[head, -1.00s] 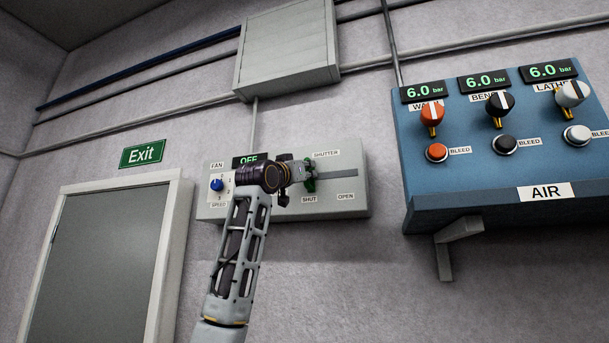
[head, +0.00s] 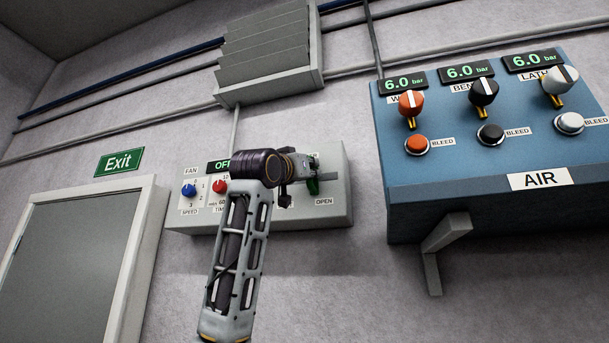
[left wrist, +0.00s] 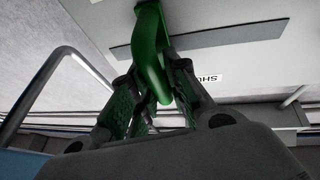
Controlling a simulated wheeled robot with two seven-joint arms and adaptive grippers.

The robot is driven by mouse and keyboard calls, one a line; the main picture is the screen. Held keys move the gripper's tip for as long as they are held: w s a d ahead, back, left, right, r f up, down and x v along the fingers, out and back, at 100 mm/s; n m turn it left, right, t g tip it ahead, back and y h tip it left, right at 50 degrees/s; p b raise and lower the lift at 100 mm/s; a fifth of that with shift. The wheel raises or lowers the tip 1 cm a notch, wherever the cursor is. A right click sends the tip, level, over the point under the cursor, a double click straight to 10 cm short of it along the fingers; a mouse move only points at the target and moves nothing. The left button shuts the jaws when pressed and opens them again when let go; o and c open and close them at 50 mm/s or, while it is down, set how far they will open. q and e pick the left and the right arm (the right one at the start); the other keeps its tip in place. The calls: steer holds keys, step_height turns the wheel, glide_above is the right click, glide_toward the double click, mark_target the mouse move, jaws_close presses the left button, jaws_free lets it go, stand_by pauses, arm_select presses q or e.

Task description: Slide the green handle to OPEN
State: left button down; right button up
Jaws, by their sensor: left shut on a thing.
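The green handle (head: 313,187) stands out from the slot of the grey wall panel (head: 335,215), just left of and above the OPEN label (head: 323,202). Bare slot shows to its right. My left gripper (head: 306,172) is shut on the handle and, with its wrist, hides the SHUT end of the slot. In the left wrist view the green handle (left wrist: 151,45) runs down between the two fingers of my left gripper (left wrist: 160,98). The dark slot (left wrist: 200,38) and part of the SHUT label (left wrist: 210,78) show behind. My right gripper is out of view.
The shutter (head: 268,45) above the panel shows tilted slats. Fan knobs (head: 189,190) sit on the panel's left. A blue AIR box (head: 440,190) with knobs and a bracket below juts out at right. A door (head: 75,265) is at lower left.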

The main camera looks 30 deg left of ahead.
arm_select(q)
steer(key=shift+w+d+r, duration=0.1)
steer(key=shift+w+d, duration=0.05)
steer(key=shift+d, duration=0.55)
steer(key=shift+w+d, duration=0.1)
steer(key=shift+d, duration=0.6)
steer(key=c, duration=1.5)
jaws_free()
steer(key=shift+c, duration=0.2)
steer(key=shift+o, duration=0.6)
steer(key=shift+w+d, duration=0.1)
steer(key=shift+d, duration=0.15)
steer(key=shift+a, duration=0.25)
steer(key=shift+s+f, duration=0.2)
steer(key=v, duration=1.1)
steer(key=shift+s+d, duration=0.25)
